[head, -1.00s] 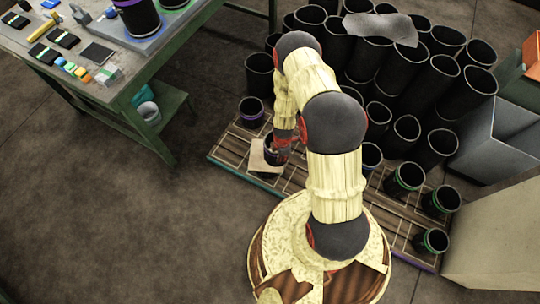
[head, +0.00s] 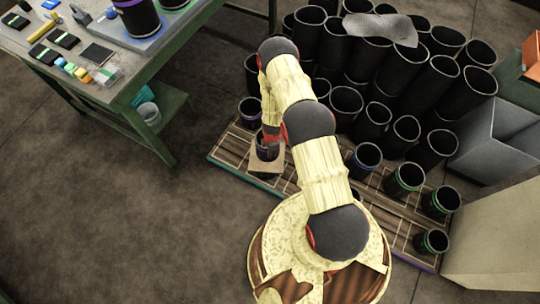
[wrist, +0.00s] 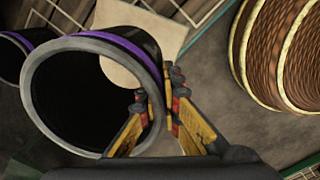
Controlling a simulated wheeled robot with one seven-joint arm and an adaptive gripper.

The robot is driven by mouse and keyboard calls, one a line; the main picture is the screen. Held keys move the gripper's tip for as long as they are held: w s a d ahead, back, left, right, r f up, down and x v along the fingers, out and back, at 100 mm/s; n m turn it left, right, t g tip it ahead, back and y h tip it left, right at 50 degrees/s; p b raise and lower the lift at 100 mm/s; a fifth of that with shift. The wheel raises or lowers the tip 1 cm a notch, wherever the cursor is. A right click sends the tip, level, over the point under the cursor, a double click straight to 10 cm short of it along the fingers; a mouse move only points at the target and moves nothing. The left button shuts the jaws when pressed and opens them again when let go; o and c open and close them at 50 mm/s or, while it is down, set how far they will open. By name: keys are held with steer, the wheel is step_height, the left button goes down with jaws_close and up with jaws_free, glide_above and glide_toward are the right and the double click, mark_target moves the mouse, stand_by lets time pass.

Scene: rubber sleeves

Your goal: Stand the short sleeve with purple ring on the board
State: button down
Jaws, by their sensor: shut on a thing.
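The short black sleeve with a purple ring (wrist: 85,100) fills the left of the wrist view, its open mouth towards the camera. My gripper (wrist: 158,92) is shut on its right wall, one finger inside the mouth and one outside. In the head view the sleeve (head: 267,150) is partly hidden by my gripper (head: 271,135). A tan square board (head: 267,166) lies below it, and also shows behind the sleeve in the wrist view (wrist: 150,24). I cannot tell whether the sleeve's bottom touches the board.
Another purple-ringed sleeve (head: 250,111) stands just behind, on the slatted pallet (head: 232,150). Several tall black sleeves crowd the back right. Green-ringed sleeves (head: 406,179) stand at the right. A green workbench (head: 137,72) is at the left. The floor at the front left is clear.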

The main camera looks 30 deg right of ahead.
steer(key=shift+w+f, duration=0.25)
steer(key=shift+f, duration=0.1)
steer(key=shift+w+a+f+b, duration=0.15)
steer(key=shift+f+b, duration=0.3)
steer(key=shift+f, duration=1.25)
steer(key=shift+f+b, duration=0.45)
steer(key=shift+f, duration=0.2)
steer(key=c, duration=2.1)
jaws_free()
steer(key=shift+o, duration=0.5)
